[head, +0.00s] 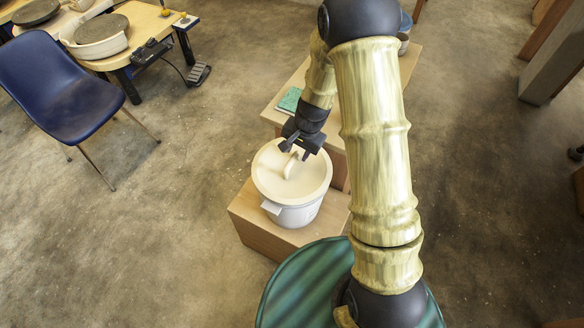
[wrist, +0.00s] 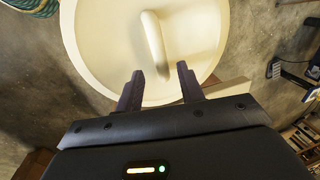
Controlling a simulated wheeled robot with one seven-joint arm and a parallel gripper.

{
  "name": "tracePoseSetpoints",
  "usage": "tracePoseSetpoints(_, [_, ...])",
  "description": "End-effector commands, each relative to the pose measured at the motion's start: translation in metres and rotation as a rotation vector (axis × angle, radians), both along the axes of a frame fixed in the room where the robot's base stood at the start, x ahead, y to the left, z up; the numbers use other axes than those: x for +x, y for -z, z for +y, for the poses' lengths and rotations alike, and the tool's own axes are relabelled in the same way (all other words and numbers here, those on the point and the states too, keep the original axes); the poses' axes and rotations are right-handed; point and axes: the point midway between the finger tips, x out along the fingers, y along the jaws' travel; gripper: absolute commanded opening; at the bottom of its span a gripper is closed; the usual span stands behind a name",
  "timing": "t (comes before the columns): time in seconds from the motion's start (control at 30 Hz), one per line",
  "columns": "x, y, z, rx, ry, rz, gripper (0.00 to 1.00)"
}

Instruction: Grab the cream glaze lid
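The cream glaze lid (head: 270,175) is a round cream disc with a raised bar handle (head: 289,166), on top of a white bucket (head: 297,214). In the wrist view the lid (wrist: 98,45) fills the upper middle, and its handle (wrist: 154,44) points towards my fingers. My gripper (head: 298,150) is just above the far part of the lid, close to the handle. In the wrist view my gripper (wrist: 160,72) is open, with a gap between its two dark fingers and nothing held. The handle's near end lies in line with that gap. I cannot tell whether the fingers touch it.
The bucket stands on a low wooden box (head: 252,224). A wooden bench (head: 280,107) with a green item (head: 290,99) is behind it. A blue chair (head: 60,88) and a table with pottery wheels (head: 100,35) are at the upper left. The concrete floor between is clear.

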Motion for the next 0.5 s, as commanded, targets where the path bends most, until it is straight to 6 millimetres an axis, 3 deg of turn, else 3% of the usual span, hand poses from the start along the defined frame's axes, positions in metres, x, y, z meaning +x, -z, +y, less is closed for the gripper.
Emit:
tracePoseSetpoints(0.23, [0.005, 0.036, 0.008, 0.001, -0.001, 0.003, 0.38])
tracePoseSetpoints(0.5, [0.006, 0.038, 0.009, 0.0, 0.0, 0.0, 0.38])
